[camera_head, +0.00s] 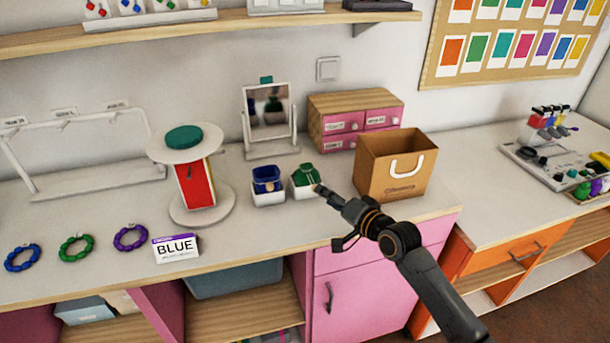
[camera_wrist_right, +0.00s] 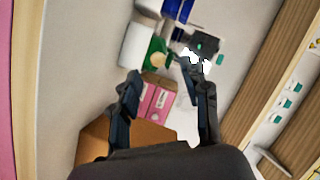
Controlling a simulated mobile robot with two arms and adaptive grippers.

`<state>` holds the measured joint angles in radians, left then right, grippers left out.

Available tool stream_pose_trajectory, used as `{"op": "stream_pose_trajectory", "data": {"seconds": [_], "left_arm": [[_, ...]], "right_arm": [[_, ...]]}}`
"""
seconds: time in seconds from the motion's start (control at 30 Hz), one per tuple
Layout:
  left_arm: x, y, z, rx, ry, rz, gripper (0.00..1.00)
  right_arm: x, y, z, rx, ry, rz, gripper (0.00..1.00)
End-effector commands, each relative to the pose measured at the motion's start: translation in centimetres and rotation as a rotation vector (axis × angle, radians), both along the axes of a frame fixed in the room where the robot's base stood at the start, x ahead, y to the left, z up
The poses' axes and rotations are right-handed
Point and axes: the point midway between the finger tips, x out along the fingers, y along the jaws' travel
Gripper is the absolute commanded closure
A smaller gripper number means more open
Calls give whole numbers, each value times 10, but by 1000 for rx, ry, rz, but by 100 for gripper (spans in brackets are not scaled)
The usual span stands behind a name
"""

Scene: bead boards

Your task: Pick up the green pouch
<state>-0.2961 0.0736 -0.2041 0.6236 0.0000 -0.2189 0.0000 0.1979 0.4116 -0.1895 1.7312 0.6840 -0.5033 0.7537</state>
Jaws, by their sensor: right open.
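The green pouch (camera_head: 304,175) sits in a small white holder on the counter, just right of a blue pouch (camera_head: 266,180) in a similar holder. My right gripper (camera_head: 322,190) is close to the green pouch, at its lower right, with its arm coming in from the lower right. In the right wrist view the green pouch (camera_wrist_right: 156,52) lies beyond the open, empty fingers (camera_wrist_right: 160,80), with the blue pouch (camera_wrist_right: 178,10) further up. I cannot tell whether a fingertip touches the pouch or its holder. My left gripper is not in view.
A brown paper bag (camera_head: 412,160) stands right of the pouches, before pink drawers (camera_head: 343,122). A small mirror (camera_head: 268,110) stands behind.

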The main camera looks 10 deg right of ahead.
Motion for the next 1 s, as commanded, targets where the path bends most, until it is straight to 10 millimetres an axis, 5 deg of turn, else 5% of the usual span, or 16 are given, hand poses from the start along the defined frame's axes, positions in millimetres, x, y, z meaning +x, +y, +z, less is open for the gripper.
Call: {"op": "stream_pose_trajectory", "data": {"seconds": [0.6,0.9,1.0], "left_arm": [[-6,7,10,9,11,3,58],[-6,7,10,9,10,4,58],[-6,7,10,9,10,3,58]], "right_arm": [[56,18,-15,-1,0,0,54],[60,20,-17,-2,-1,0,54],[60,19,-17,-2,-1,-1,70]]}}
